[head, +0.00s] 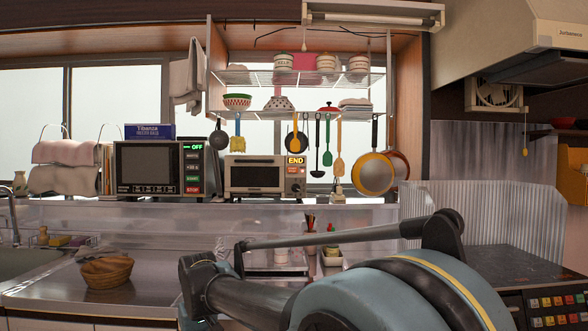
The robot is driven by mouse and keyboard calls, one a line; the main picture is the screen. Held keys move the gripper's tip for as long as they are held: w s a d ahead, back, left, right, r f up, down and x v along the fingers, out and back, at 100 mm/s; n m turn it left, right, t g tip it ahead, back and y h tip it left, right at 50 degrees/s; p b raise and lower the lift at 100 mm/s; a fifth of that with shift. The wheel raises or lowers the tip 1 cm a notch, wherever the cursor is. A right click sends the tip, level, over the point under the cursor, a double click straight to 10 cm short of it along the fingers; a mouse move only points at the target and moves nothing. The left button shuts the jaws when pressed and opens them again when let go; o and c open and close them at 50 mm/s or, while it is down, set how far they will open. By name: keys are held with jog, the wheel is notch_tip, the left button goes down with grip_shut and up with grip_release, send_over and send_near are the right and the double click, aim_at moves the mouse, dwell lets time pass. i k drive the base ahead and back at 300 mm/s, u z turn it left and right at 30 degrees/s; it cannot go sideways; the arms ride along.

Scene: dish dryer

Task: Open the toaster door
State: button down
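The toaster (290,188) is a small, light metallic oven on the shelf behind the counter, right of the microwave. Its front door (254,178) has a dark glass window and looks closed. My arm's blue-grey and dark links fill the lower middle and right of the head view, in front of the counter and lower than the toaster. My gripper cannot be made out in this view. No part of my arm appears to touch the toaster.
A black microwave (150,170) stands left of the toaster. Utensils and a pan (372,173) hang from the rack (300,78) above and to the right. A wicker basket (107,271) sits on the counter at left. A sink (30,262) is at far left, a stove (490,262) at right.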

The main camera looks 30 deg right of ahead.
aim_at(243, 173)
jog(key=u, duration=1)
jog(key=k, duration=1.45)
jog(key=z, duration=0.45)
jog(key=i, duration=1)
jog(key=u, duration=0.05)
